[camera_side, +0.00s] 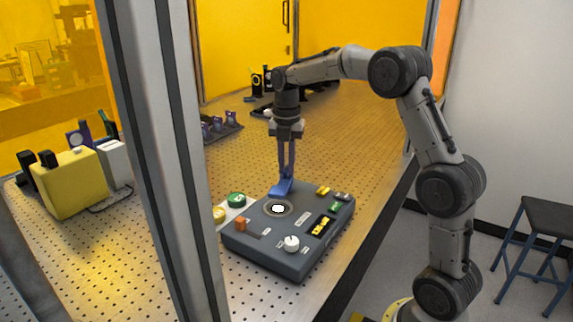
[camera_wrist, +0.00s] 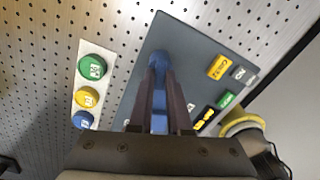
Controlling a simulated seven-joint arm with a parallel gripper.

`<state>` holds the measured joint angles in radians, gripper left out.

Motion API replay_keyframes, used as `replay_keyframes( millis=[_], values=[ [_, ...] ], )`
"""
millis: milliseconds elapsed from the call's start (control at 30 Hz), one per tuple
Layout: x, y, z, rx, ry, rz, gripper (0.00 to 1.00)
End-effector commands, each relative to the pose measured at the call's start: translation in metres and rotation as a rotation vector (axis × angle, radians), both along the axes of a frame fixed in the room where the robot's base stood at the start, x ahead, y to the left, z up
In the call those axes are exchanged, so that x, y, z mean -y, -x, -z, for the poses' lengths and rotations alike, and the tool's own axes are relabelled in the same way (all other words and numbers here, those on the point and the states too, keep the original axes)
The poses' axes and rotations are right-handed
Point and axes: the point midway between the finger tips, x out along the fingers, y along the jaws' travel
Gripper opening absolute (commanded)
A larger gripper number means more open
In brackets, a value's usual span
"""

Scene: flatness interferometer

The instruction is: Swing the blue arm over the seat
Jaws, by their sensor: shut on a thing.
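The blue arm (camera_side: 280,189) lies on top of the grey instrument box (camera_side: 272,256), near its back edge, and reaches up to my gripper. My gripper (camera_side: 287,177) points down and is shut on the blue arm. In the wrist view the blue arm (camera_wrist: 159,62) shows between my two fingers (camera_wrist: 160,95), with its rounded end beyond the fingertips. The seat (camera_side: 278,208), a bright white disc with a dark ring, is on the box top just in front of the blue arm. In the wrist view my gripper hides the seat.
A strip with green (camera_side: 236,199) and yellow round pieces lies left of the box. A yellow case (camera_side: 70,183) stands far left. A frame post (camera_side: 160,150) crosses the side view.

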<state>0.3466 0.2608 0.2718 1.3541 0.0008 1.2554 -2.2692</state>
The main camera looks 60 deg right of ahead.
Motion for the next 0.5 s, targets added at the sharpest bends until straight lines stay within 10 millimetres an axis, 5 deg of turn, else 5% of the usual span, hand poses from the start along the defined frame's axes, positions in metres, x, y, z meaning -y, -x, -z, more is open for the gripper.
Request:
replay_keyframes(
  millis=[333, 367, 500],
  values=[
    [0.0000, -0.0005, -0.0021, 0.004, 0.003, -0.006, 0.00],
    [0.0000, -0.0005, -0.0020, 0.004, 0.003, -0.006, 0.22],
    [0.0000, -0.0003, -0.0014, 0.003, 0.002, -0.005, 0.46]
  ],
)
